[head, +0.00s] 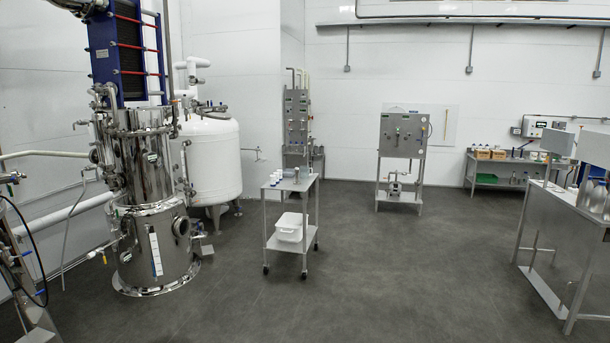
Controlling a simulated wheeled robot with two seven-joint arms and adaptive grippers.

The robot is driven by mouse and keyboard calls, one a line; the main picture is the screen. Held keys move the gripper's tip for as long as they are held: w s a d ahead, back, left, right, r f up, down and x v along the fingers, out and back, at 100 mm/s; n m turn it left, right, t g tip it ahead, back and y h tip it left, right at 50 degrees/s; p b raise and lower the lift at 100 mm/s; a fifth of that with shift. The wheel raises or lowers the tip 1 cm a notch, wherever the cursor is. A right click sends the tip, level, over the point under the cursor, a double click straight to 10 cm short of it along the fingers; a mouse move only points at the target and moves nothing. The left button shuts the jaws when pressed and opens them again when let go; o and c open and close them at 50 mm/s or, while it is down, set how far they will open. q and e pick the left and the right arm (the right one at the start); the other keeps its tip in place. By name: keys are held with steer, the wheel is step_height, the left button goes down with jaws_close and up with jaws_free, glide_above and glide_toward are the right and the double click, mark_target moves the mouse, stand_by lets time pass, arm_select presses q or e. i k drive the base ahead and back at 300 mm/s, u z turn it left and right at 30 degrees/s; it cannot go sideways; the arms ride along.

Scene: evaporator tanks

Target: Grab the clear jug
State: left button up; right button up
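I cannot make out a clear jug for certain in the head view. A metal cart (272,184) stands on the floor in the middle. Its top holds a few small white containers (275,177) at the left and a small dark item near the back. A white tub (292,228) sits on its lower shelf. Shiny metal vessels (592,192) stand on the steel table at the right, too small to tell apart. Neither of my grippers is in view.
A tall steel evaporator tank (140,165) and a white tank (213,160) stand at the left. A control panel stand (402,137) and a bench with boxes (487,158) are at the back. A steel table (560,212) is at the right. The grey floor (410,270) between is clear.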

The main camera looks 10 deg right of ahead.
mark_target(304, 170)
steer(key=z, duration=0.3)
steer(key=i, duration=0.95)
steer(key=z, duration=0.7)
steer(key=i, duration=1.9)
steer(key=z, duration=0.3)
steer(key=i, duration=1.95)
steer(key=u, duration=0.2)
steer(key=i, duration=1.9)
steer(key=u, duration=1.6)
steer(key=i, duration=1.35)
steer(key=u, duration=0.9)
